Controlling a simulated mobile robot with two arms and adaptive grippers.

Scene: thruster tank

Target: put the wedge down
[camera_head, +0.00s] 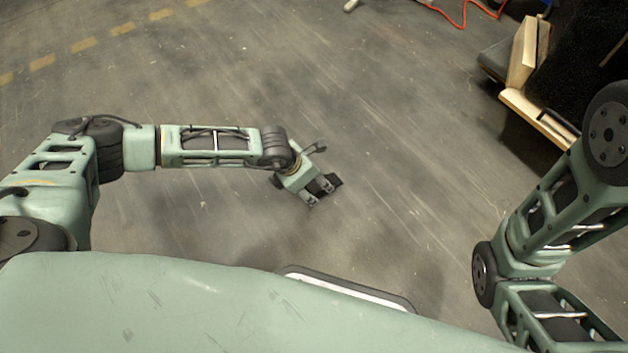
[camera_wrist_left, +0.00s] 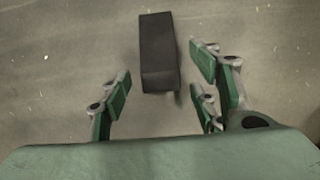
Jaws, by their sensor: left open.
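The wedge (camera_wrist_left: 158,45) is a dark, nearly black block. In the left wrist view it lies on the grey floor, ahead of and partly between the fingers of my left gripper (camera_wrist_left: 160,95). The fingers are spread apart, with a gap on both sides of the wedge, and I see no finger touching it. In the head view my left gripper (camera_head: 319,196) points down toward the floor, and the dark wedge (camera_head: 334,181) shows just beside its fingers, partly hidden by them. My right arm shows at the right, but its gripper is out of view.
The concrete floor (camera_head: 400,130) around the left gripper is clear. At the upper right stand a dark platform and pale wooden pieces (camera_head: 524,55). A red cable (camera_head: 462,20) lies at the top. A dashed yellow line (camera_head: 83,45) crosses the upper left.

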